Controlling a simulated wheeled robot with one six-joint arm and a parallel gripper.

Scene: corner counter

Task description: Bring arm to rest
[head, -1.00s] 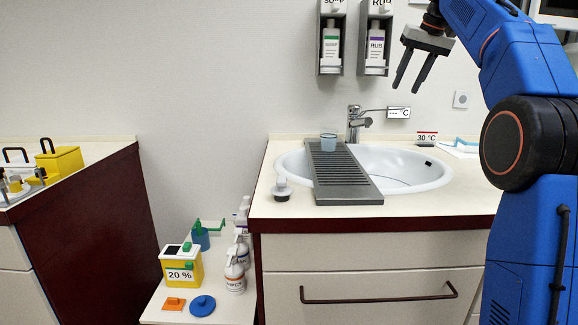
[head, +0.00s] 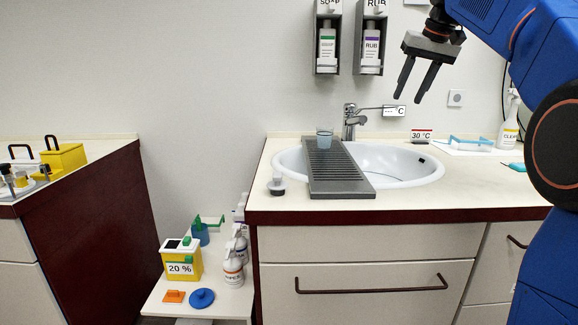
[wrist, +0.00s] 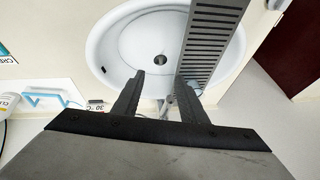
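My gripper (head: 416,82) hangs in the air above the right side of the counter, in front of the wall and higher than the sink (head: 405,165). Its two dark fingers point down, spread apart with nothing between them. In the wrist view the fingers (wrist: 161,90) also stand apart and empty, with the sink bowl (wrist: 125,50) below them. My blue arm reaches in from the right edge of the head view.
Dispensers (head: 327,45) hang on the wall left of my gripper.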

